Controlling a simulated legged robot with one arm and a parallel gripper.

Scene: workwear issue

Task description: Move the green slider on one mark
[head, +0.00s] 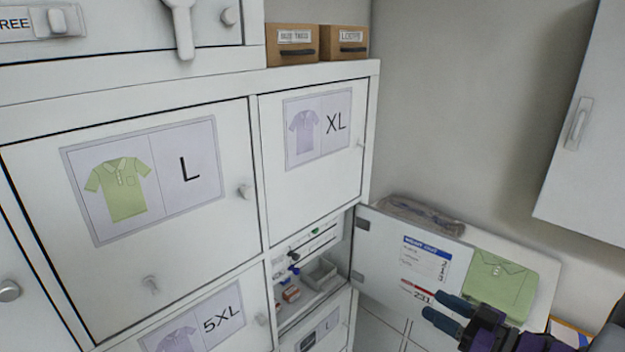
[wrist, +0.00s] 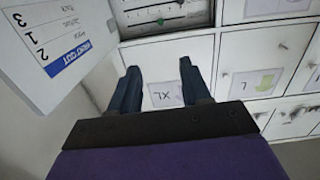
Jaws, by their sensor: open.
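The green slider (head: 315,232) is a small green piece on a white marked panel (head: 327,231) inside an open compartment, low in the middle of the head view. Its exact mark is too small to read. My gripper (head: 446,309) is open and empty, at the lower right of the head view, in front of the open door and apart from the panel. Its fingers (wrist: 158,75) are spread in the wrist view.
Inside are a grey tray (head: 319,272), a blue knob (head: 293,270) and a red-and-white box (head: 291,294). Shut L (head: 235,225) and XL (head: 335,180) doors stand above.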

